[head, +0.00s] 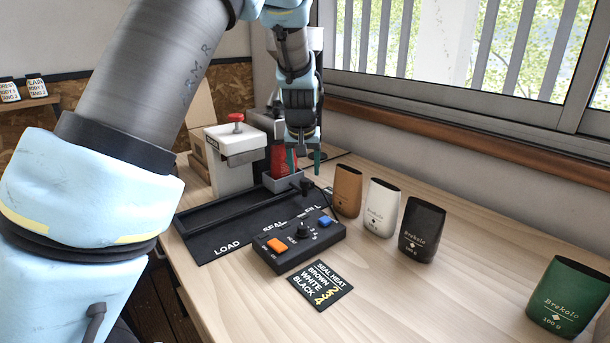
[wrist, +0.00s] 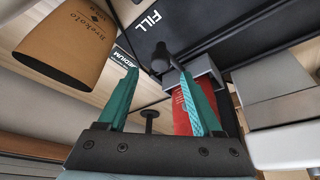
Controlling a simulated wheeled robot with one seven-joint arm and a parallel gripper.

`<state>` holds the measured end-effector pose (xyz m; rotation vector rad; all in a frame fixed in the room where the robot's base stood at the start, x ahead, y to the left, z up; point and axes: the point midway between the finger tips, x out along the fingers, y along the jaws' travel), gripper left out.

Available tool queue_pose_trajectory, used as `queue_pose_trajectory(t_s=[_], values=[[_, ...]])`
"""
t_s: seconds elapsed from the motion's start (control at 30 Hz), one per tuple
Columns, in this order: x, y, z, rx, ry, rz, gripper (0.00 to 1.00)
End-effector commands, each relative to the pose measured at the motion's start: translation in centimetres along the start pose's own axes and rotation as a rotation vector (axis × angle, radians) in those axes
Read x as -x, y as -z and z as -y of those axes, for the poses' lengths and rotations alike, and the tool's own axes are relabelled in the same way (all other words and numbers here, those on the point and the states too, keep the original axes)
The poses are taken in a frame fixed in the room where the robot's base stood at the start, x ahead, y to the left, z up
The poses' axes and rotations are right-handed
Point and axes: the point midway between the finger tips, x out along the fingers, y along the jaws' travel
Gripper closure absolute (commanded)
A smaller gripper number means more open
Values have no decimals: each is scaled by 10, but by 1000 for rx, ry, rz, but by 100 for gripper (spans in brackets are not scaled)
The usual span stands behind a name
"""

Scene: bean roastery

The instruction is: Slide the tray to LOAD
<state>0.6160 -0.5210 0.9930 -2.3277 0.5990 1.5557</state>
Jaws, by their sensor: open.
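The tray is a small grey holder (head: 284,183) at the FILL end of a black track (head: 215,228) marked LOAD, SEAL and FILL. A red bag (head: 284,160) stands in it. A black knob (head: 307,185) sticks out from the tray's side. In the wrist view the tray (wrist: 208,70), red bag (wrist: 190,108) and knob (wrist: 161,62) show close up. My gripper (head: 304,168) is open, with teal fingers just above the knob. In the wrist view the knob appears between the fingertips (wrist: 157,72); I cannot tell whether they touch it.
A white sealer (head: 232,165) with a red knob stands behind the track. A control box (head: 300,240) and a heat card (head: 320,285) lie in front. Brown (head: 347,190), white (head: 381,207), black (head: 422,229) and green (head: 566,298) bags stand to the right.

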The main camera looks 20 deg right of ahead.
Motion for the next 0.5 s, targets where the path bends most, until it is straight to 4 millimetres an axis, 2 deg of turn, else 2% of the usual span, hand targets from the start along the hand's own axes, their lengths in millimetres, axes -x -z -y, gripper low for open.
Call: queue_pose_trajectory(t_s=[0.2, 0.5], values=[[-31, 0, 1, 2, 1, 2, 33], [-43, 0, 0, 0, 0, 0, 33]])
